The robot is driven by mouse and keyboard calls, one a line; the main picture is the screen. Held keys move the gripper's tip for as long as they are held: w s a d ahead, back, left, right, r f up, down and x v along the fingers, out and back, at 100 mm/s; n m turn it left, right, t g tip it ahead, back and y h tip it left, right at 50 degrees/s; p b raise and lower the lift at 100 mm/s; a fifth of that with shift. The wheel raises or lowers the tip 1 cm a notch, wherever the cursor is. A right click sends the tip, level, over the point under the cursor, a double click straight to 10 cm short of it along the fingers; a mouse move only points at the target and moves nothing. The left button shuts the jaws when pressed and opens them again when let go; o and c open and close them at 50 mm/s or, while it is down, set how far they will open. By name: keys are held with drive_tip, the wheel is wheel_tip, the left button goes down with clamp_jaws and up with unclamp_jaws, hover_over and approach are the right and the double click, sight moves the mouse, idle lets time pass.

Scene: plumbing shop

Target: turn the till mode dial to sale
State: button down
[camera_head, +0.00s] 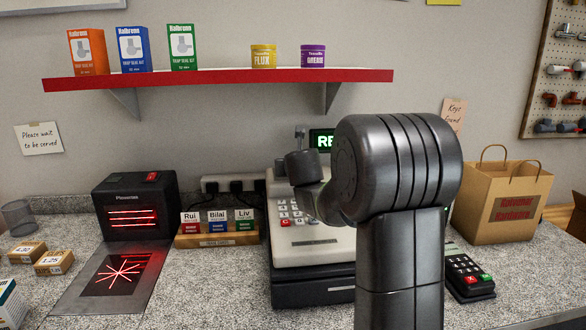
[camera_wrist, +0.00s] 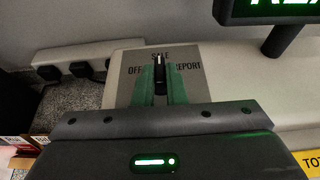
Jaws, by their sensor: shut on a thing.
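The till (camera_head: 312,245) is a cream register with a dark base on the counter, partly hidden behind my arm. Its mode dial (camera_wrist: 160,86) shows in the wrist view as a narrow black knob on a grey plate (camera_wrist: 190,82). The plate is marked SALE at the top, OFF at the left and REPORT at the right. My gripper (camera_wrist: 160,80) is shut on the knob, with a green finger on each side. The knob stands lengthwise toward the SALE mark, whose middle letters its tip partly covers. In the head view the dial is hidden behind my gripper.
The till's green-lit display (camera_head: 322,141) stands close to the right of my gripper. A card terminal (camera_head: 467,277) and paper bag (camera_head: 500,205) are at the right. A name-card stand (camera_head: 217,238) and scanner (camera_head: 135,210) are at the left. A red shelf (camera_head: 220,77) hangs above.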

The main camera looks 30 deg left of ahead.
drive_tip(key=shift+r, duration=0.1)
idle(0.3)
drive_tip(key=c, duration=1.5)
unclamp_jaws()
drive_tip(key=shift+s, duration=0.1)
drive_tip(key=p+v, duration=0.2)
drive_tip(key=v, duration=1.1)
drive_tip(key=shift+s+d+r, duration=0.2)
drive_tip(key=b+x, duration=0.2)
drive_tip(key=x, duration=1.2)
drive_tip(key=shift+d+f, duration=0.1)
